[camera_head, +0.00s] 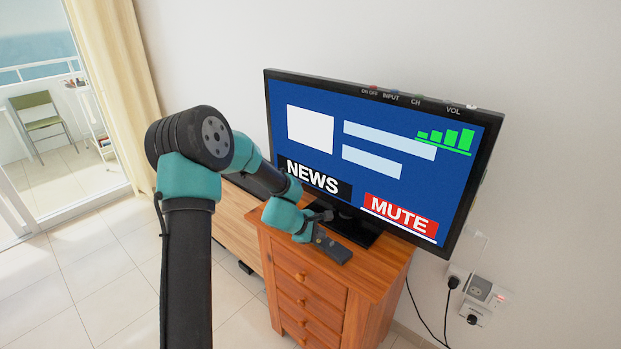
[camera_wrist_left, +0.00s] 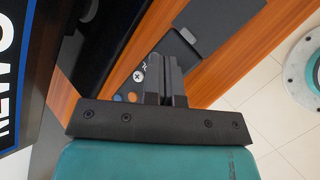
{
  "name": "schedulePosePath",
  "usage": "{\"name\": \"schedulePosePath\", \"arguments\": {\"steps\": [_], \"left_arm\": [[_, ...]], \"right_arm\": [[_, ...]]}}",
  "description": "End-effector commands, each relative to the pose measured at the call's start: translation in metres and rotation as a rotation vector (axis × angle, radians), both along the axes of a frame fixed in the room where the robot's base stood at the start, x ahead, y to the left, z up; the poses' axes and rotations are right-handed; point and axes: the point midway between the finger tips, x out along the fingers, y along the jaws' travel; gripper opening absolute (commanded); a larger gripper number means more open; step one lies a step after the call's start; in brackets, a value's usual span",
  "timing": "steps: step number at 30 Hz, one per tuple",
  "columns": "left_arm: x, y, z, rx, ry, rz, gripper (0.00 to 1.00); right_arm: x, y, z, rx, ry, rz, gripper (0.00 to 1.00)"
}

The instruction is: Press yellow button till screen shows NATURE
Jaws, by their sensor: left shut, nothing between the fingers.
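The TV (camera_head: 375,185) stands on a wooden cabinet and shows a blue screen with NEWS, a red MUTE label and green volume bars. A dark remote (camera_head: 336,249) lies on the cabinet top in front of the TV stand. In the left wrist view the remote (camera_wrist_left: 170,50) shows a white cross button, an orange-yellow button (camera_wrist_left: 132,97) and a blue button. My left gripper (camera_head: 318,222) is shut and empty over the remote's button end. Its fingers (camera_wrist_left: 166,60) hide part of the remote; I cannot tell whether they touch it. My right gripper is not in view.
The cabinet (camera_head: 306,285) has several drawers and a small top, with little free room around the remote. A lower wooden unit (camera_head: 238,222) stands to its left. Cables and wall sockets (camera_head: 479,289) are at the right. Tiled floor is open at the left.

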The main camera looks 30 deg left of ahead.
Motion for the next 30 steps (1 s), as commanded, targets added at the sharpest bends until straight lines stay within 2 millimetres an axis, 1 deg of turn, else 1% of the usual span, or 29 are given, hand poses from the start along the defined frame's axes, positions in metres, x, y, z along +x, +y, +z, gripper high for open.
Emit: {"name": "schedulePosePath", "arguments": {"steps": [6,30], "left_arm": [[0.0,0.0002,-0.0062,0.0,0.0,0.0,0.0],[0.0,0.0,-0.0099,0.0,0.001,-0.001,0.0]], "right_arm": [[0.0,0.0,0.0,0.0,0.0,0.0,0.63],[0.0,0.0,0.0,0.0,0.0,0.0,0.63]]}}
